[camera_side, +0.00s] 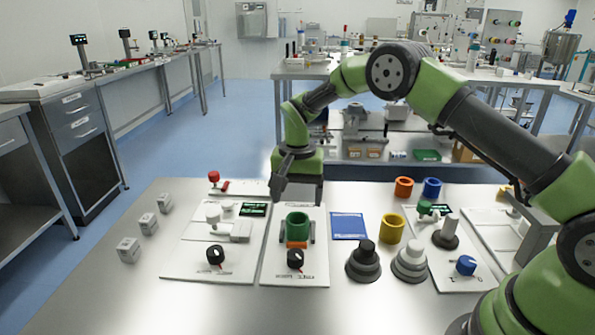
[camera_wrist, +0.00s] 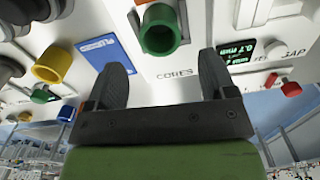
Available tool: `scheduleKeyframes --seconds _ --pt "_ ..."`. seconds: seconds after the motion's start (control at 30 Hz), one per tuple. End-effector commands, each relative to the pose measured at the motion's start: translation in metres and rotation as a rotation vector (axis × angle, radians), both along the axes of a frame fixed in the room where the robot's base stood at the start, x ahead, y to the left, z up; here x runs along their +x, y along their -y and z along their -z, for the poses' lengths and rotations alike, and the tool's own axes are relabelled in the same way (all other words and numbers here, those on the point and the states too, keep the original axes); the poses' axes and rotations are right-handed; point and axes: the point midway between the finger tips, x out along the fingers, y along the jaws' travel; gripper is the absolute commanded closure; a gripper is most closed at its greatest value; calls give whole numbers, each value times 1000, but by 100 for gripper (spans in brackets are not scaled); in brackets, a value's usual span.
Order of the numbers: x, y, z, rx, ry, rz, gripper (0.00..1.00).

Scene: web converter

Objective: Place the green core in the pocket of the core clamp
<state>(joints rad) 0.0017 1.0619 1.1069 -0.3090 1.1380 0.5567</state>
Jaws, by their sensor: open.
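The green core (camera_side: 297,224), a hollow ring, stands upright on the white panel in the middle of the table. It stands between the grey side pieces of what looks like the core clamp (camera_side: 312,232), with an orange part (camera_side: 297,244) at its front. I cannot tell how deep it sits. My gripper (camera_side: 280,190) is open and empty, above and behind the core and a little to its left. In the wrist view, the green core (camera_wrist: 162,32) shows beyond the gap between my open fingers (camera_wrist: 163,75), apart from them.
Orange (camera_side: 403,187), blue (camera_side: 432,188) and yellow (camera_side: 392,229) cores stand to the right, past a blue pad (camera_side: 348,226). Dark (camera_side: 363,262) and light (camera_side: 410,260) stepped pieces stand in front. A black knob (camera_side: 295,259) is before the clamp. The front of the table is clear.

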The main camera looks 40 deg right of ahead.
Motion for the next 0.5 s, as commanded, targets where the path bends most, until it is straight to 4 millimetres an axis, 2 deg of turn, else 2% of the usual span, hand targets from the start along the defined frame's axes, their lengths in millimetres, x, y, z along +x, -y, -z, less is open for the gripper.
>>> scheduleKeyframes --seconds 0.03,0.2,0.33,0.5 --pt "1 0 -13 -1 6 0 23" --pt "0 0 -46 0 4 1 23" --pt "0 0 -62 -1 1 1 23" --pt "0 0 -70 -1 -2 1 23"
